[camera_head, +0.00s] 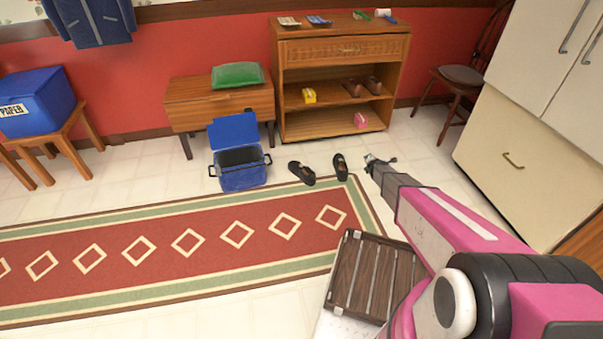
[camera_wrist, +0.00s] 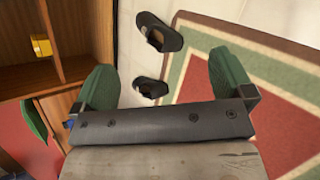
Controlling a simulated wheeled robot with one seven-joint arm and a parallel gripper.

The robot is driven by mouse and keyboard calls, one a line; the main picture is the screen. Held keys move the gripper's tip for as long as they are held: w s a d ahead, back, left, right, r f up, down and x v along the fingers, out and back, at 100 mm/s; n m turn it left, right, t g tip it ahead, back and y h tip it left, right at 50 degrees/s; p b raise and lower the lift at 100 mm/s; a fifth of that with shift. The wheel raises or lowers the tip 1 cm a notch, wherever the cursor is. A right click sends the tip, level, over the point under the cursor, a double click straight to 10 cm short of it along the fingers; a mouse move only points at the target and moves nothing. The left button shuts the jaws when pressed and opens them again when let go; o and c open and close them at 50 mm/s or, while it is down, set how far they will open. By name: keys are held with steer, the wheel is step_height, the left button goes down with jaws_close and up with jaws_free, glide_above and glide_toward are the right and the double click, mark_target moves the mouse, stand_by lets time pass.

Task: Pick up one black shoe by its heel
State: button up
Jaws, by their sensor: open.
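Two black shoes lie on the pale tiled floor, apart from each other, by the far edge of the rug. The left shoe (camera_head: 302,173) and the right shoe (camera_head: 341,167) both show in the head view. My gripper (camera_head: 372,161) is just right of the right shoe in the head view. In the wrist view my gripper (camera_wrist: 166,80) has its green fingers spread, with nothing held.
A wooden shelf (camera_head: 343,51) holds brown shoes (camera_head: 362,87) and small items. A blue open cooler (camera_head: 240,165) stands left of the shoes. A red patterned rug (camera_head: 185,262) lies in front. A slatted wooden crate (camera_head: 372,280) is below my arm. White cabinets (camera_head: 530,150) stand right.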

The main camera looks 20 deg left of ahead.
steer(key=w+a+f+n+y, duration=0.4)
steer(key=a+f+n, duration=0.5)
steer(key=a+f, duration=0.25)
steer(key=n+g+y, duration=0.3)
steer(key=n+y, duration=0.2)
steer(key=n, duration=0.6)
glide_toward(314, 181)
steer(key=shift+w+a+f, duration=0.1)
steer(key=shift+a+f, duration=0.35)
steer(key=shift+a, duration=0.05)
steer(key=shift+a+f+t+y, duration=0.15)
steer(key=shift+a+t+y, duration=0.15)
steer(key=x, duration=1)
steer(key=shift+w, duration=0.15)
steer(key=shift+d, duration=0.1)
steer(key=c, duration=1.2)
